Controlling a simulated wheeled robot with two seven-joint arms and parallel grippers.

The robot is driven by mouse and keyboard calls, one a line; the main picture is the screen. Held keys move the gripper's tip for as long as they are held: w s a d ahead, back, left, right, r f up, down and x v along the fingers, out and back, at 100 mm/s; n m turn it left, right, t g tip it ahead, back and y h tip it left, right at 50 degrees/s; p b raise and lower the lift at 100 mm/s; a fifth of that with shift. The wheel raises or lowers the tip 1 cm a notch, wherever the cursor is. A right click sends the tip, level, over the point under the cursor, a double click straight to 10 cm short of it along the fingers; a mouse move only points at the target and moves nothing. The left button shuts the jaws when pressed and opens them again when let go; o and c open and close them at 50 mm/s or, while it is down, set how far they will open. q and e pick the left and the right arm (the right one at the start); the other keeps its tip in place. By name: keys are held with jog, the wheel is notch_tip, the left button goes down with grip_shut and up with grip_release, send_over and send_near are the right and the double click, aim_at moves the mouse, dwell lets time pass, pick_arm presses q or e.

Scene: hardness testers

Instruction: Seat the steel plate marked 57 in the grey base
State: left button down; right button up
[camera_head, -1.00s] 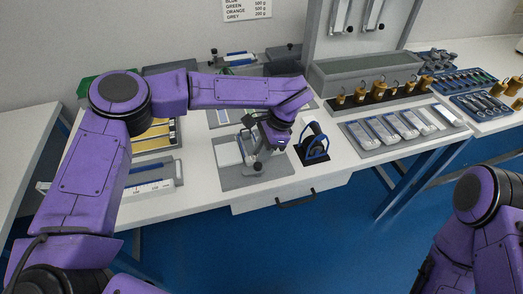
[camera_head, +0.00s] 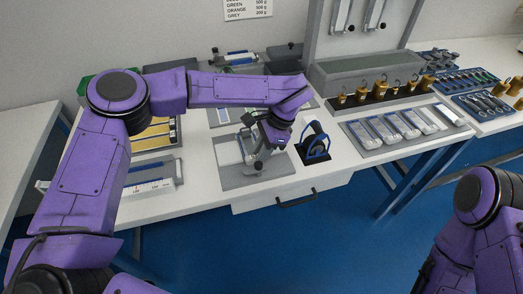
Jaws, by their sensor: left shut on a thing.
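The grey base (camera_head: 228,183) lies flat near the front edge of the white table, with a light plate-like panel (camera_head: 228,152) at its left side. My left gripper (camera_head: 262,152) is over the right part of the base, pointing down. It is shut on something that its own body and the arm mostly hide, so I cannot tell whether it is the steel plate. No mark 57 is legible. My right arm (camera_head: 485,225) shows at the right edge, but its gripper is outside the view.
A blue-and-black stand (camera_head: 316,145) is just right of the base. A tray of several metal blocks (camera_head: 405,127) and a row of brass weights (camera_head: 380,92) stand farther right. A scale with a ruler strip (camera_head: 150,185) is at the left. The floor in front is clear.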

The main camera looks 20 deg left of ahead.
pick_arm(q)
jog(key=shift+f, duration=0.2)
jog(key=shift+b, duration=0.4)
dwell(0.8)
jog(key=c, duration=1.1)
grip_release()
jog(key=shift+o, duration=1.1)
jog(key=shift+w, duration=0.1)
jog(key=shift+d+f, duration=0.1)
jog(key=b+v, duration=0.1)
jog(key=v, duration=0.9)
jog(key=shift+r, duration=0.35)
